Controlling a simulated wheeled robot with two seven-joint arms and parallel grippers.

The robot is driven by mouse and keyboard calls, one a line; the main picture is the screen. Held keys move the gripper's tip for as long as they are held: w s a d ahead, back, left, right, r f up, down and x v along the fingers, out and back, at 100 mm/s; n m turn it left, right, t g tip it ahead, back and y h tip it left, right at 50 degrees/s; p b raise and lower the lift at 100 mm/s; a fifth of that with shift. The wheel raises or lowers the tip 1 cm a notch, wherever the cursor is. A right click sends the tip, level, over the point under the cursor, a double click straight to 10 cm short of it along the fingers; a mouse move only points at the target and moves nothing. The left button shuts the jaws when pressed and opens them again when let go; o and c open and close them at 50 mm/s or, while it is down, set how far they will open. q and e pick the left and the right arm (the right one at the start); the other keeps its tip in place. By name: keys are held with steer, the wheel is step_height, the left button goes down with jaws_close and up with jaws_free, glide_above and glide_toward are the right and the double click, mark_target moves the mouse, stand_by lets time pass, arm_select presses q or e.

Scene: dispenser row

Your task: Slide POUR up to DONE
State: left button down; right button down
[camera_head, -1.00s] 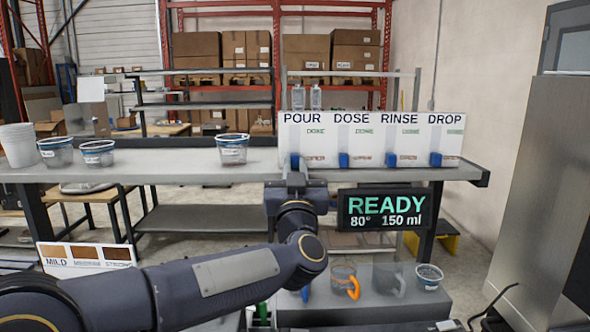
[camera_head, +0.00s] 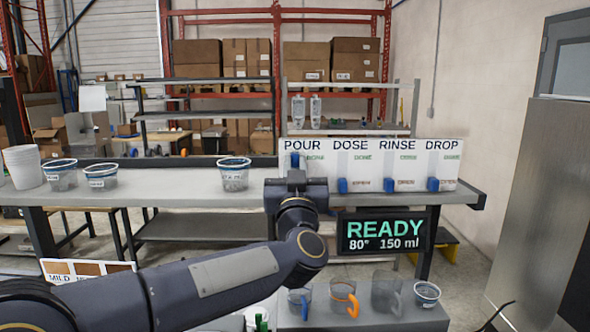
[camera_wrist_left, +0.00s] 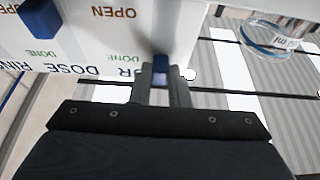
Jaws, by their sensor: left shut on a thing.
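The white panel (camera_head: 366,160) carries sliders labelled POUR, DOSE, RINSE and DROP. My left gripper (camera_wrist_left: 161,84) is shut on the blue POUR knob (camera_wrist_left: 160,66). In the head view the knob (camera_head: 295,158) shows just above the gripper, about level with the green DONE mark (camera_head: 315,157). The gripper hides the lower part of the POUR track. The blue DOSE knob (camera_head: 342,185), RINSE knob (camera_head: 389,185) and DROP knob (camera_head: 433,184) sit low by their lower marks. My right gripper is not in view.
A display (camera_head: 385,233) reads READY, 80°, 150 ml. A cup (camera_head: 234,174) stands left of the panel on the grey bench (camera_head: 180,192). More cups (camera_head: 62,174) stand at far left. Mugs (camera_head: 343,298) stand on a lower surface.

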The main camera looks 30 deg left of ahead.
arm_select(q)
steer(key=c, duration=1.4)
jaws_free()
steer(key=shift+r, duration=0.15)
steer(key=shift+o, duration=0.2)
steer(key=b+v, duration=0.2)
steer(key=v, duration=0.6)
